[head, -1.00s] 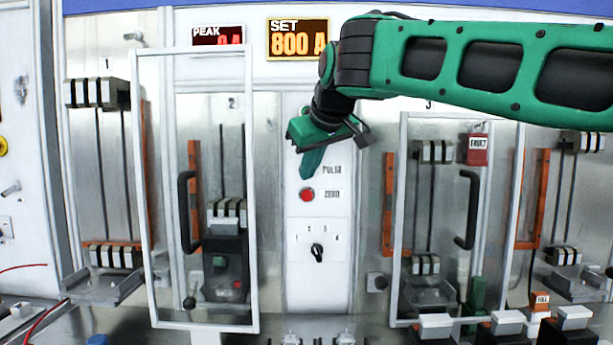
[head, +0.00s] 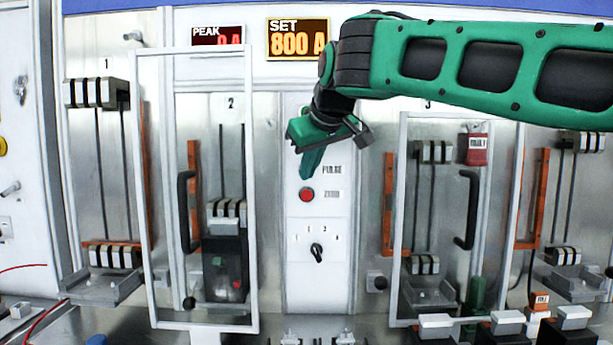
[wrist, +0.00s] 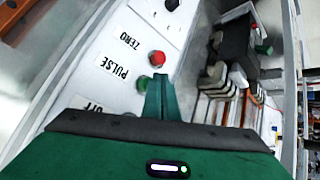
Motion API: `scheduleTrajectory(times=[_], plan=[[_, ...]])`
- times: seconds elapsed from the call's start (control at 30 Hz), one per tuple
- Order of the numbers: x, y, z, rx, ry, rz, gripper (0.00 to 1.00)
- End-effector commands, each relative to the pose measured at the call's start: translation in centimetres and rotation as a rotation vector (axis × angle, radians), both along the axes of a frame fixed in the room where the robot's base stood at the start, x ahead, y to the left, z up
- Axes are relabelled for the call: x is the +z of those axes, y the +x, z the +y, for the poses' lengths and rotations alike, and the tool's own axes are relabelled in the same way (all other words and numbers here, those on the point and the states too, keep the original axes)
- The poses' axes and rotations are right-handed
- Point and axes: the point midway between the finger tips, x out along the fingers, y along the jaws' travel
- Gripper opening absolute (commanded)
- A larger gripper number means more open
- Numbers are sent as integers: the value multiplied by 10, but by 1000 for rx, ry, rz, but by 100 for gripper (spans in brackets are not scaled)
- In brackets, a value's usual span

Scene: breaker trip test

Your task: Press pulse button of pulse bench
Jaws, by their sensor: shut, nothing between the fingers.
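The pulse bench's control panel (head: 325,255) is a white strip in the middle of the head view. The PULSE label (head: 332,170) is beside my gripper (head: 309,174), whose green fingers are shut and empty, pointing down at the panel. In the wrist view, a green button (wrist: 142,83) by the PULSE label (wrist: 114,66) shows at the edge of my fingertips (wrist: 159,80), which partly hide it. Whether they touch it I cannot tell. In the head view the button is hidden behind my gripper. A red button (head: 307,194) by the ZERO label sits just below.
A black selector knob (head: 317,251) is lower on the panel. The SET display (head: 298,39) reads 800 A; the PEAK display (head: 217,37) is beside it. Framed doors with black handles (head: 185,212) stand on both sides. A red tag (head: 477,148) hangs at the right.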

Motion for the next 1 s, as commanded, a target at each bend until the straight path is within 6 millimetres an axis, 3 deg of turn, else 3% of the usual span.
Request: scheduleTrajectory(times=[1.0], plan=[[1, 7, 1, 0, 0, 0, 0]])
